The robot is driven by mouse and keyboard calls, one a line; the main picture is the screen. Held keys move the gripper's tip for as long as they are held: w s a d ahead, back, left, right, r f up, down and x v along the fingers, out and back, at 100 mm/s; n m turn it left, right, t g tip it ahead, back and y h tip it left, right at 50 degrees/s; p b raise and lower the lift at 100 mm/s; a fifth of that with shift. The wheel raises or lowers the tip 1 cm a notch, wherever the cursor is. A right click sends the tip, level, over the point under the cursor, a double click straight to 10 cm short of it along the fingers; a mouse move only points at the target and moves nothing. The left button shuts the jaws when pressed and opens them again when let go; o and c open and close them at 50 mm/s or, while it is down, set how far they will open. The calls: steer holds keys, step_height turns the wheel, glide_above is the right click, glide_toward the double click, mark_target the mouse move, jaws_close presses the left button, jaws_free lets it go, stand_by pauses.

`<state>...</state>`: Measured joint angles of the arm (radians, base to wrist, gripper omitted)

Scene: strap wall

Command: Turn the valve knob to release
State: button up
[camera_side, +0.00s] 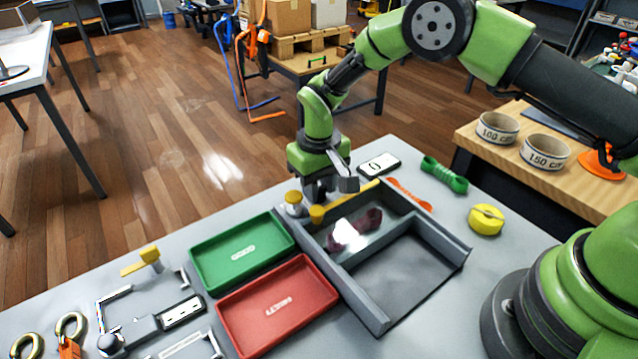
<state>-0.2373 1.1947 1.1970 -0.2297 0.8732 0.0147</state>
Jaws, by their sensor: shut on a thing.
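A grey frame fixture (457,250) stands on the table, with a clear pane over a dark red object (352,230) on one side and an open recess on the other. My gripper (318,194) points down at its far left corner. Yellow parts show around the fingers: a round yellow knob (293,203) just left, and a yellow bar (367,188) running right along the edge from a yellow end piece (317,214). My gripper appears shut on the yellow valve knob part here. The fingers hide the contact, so I cannot tell exactly which part is held.
A green tray (203,262) and a red tray (236,318) lie left of the fixture. Another yellow-handled fitting (148,256) stands farther left. A phone-like device (378,164), a green tool (444,174) and a yellow tape (487,219) lie behind and right.

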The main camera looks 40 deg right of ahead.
stand_by(0.4)
steer(key=o, duration=0.9)
steer(key=shift+r, duration=4.05)
steer(key=shift+r, duration=0.1)
steer(key=s+d+r+m+t+y, duration=0.1)
steer(key=s+d+r+t, duration=0.1)
steer(key=s+r, duration=0.5)
steer(key=s+d+r+m+t, duration=0.1)
steer(key=s+d+r, duration=0.1)
steer(key=r, duration=0.9)
steer(key=s+d+t, duration=0.1)
steer(key=s, duration=0.4)
steer(key=s+d+r+m+t, duration=0.1)
steer(key=s, duration=0.4)
steer(key=s+r+m+t+y, duration=0.1)
steer(key=s+t, duration=0.1)
steer(key=s, duration=0.4)
steer(key=shift+d+r, duration=0.2)
steer(key=shift+d, duration=0.2)
